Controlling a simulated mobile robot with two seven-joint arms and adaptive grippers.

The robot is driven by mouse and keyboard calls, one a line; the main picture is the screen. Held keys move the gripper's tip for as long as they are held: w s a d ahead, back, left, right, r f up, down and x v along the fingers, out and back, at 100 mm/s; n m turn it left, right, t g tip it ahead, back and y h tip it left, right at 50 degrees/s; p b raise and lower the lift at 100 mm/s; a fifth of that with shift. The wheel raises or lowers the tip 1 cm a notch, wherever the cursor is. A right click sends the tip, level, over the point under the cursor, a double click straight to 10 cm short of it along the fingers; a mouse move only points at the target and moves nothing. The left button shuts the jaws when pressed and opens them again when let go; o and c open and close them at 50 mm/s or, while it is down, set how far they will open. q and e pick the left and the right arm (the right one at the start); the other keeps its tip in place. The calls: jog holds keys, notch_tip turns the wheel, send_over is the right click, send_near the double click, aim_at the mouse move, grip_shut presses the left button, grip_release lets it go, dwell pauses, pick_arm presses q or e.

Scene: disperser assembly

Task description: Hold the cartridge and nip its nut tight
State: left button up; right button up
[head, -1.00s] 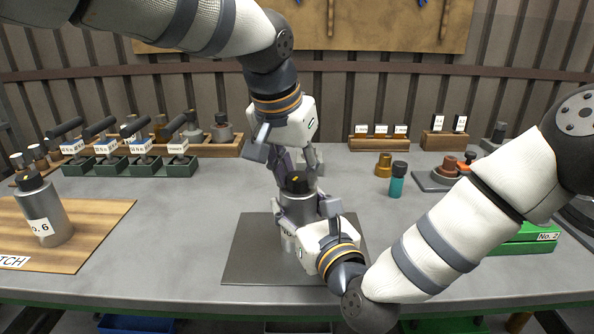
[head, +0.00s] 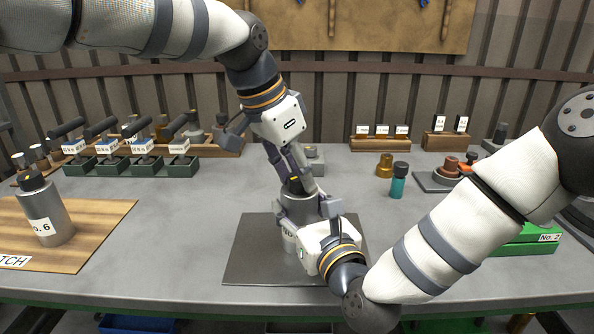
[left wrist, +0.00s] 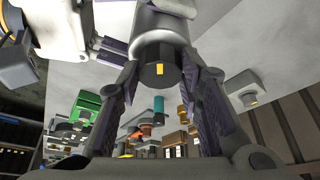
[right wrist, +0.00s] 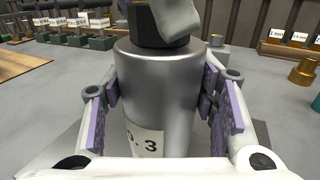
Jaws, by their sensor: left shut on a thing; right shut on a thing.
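The cartridge is a grey metal cylinder (head: 293,212) standing upright on the dark mat (head: 250,262). In the right wrist view its body (right wrist: 160,75) carries a white label ending in 3. Its black nut (left wrist: 158,76) with a yellow mark is on top, between the fingers in the left wrist view. My left gripper (head: 298,184) reaches down from above, tilted, and is shut on the nut. My right gripper (right wrist: 168,100) is shut on the cartridge body, with purple pads on both sides. The arms hide part of the cartridge in the head view.
Another cartridge (head: 45,212) labelled 6 stands on a wooden board (head: 100,225) at the left. Several green-based holders with handled tools (head: 145,165) line the back left. A teal bottle (head: 398,182) and a brass piece (head: 385,164) stand right of the mat.

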dwell(0.3)
pick_arm(q)
jog(key=o, duration=1.2)
jog(key=shift+c, duration=0.2)
jog(key=v, duration=1.2)
pick_arm(e)
jog(key=o, duration=1.7)
